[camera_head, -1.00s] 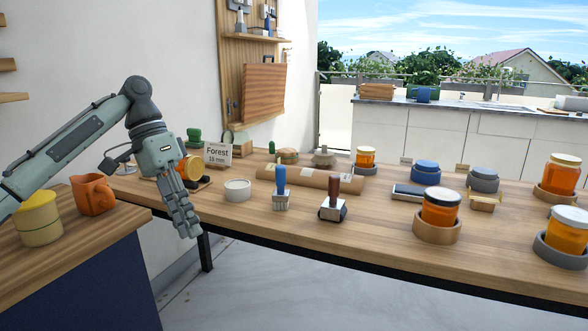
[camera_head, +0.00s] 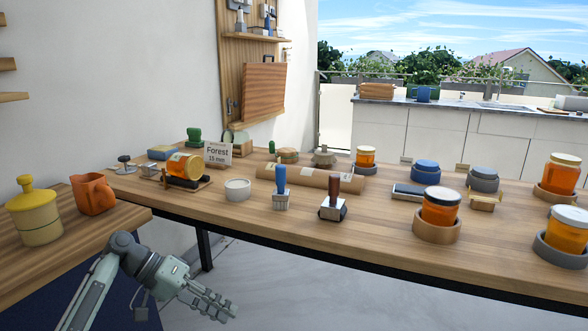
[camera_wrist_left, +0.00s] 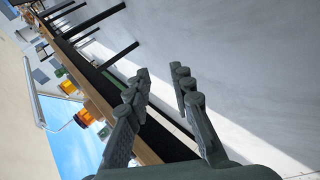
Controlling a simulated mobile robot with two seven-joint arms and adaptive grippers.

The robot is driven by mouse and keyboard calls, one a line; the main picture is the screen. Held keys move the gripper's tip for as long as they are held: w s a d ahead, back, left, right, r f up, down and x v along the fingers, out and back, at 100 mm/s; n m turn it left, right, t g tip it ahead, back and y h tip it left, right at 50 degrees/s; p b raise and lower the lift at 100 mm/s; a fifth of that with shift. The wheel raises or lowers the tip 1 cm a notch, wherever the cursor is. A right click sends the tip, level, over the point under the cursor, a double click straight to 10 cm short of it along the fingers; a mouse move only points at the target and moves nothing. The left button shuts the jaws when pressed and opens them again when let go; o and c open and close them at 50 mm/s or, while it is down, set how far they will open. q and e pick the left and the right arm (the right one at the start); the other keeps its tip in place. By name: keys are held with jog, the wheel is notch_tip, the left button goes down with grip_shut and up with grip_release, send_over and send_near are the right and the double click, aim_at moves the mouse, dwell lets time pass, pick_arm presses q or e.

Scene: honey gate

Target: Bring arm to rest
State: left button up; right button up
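My left gripper (camera_head: 218,303) hangs in front of the wooden table (camera_head: 400,240), below its front edge, over the grey floor. In the left wrist view, its fingers (camera_wrist_left: 162,80) are apart with nothing between them, and the table edge and floor lie beyond. My right gripper is in neither view.
Stamps and several jars stand on the table. The floor (camera_head: 260,290) around my gripper is clear.

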pick_arm(q)
jog(key=w+a+f+n+t+y, duration=0.35)
jog(key=w+a+t+y, duration=0.4)
jog(key=w+a, duration=0.6)
jog(key=w+a+r+m+t+y, duration=0.1)
jog(key=w+a+r+t+y, duration=0.15)
jog(key=a, duration=0.35)
jog(key=w+a+r+m+t+y, duration=0.1)
jog(key=w+a+r+y, duration=0.2)
jog(key=a+r+y, duration=0.15)
jog(key=s+d+f+g+h, duration=0.1)
jog(key=s+d+f+g, duration=0.15)
jog(key=s+f, duration=0.95)
jog(key=s+d+f+g+h, duration=0.1)
jog(key=s+d+f+g, duration=0.15)
jog(key=s+f, duration=0.9)
jog(key=s+d+f+g, duration=0.2)
jog(key=s+d+f, duration=0.1)
jog(key=s+f, duration=0.6)
jog(key=s+d+f+g+h, duration=0.1)
jog(key=s+d+f+g, duration=0.1)
jog(key=s+f, duration=0.8)
jog(key=s+d, duration=0.1)
jog(key=s, duration=0.6)
jog(key=shift+s+d+m, duration=0.3)
jog(key=shift+m, duration=0.05)
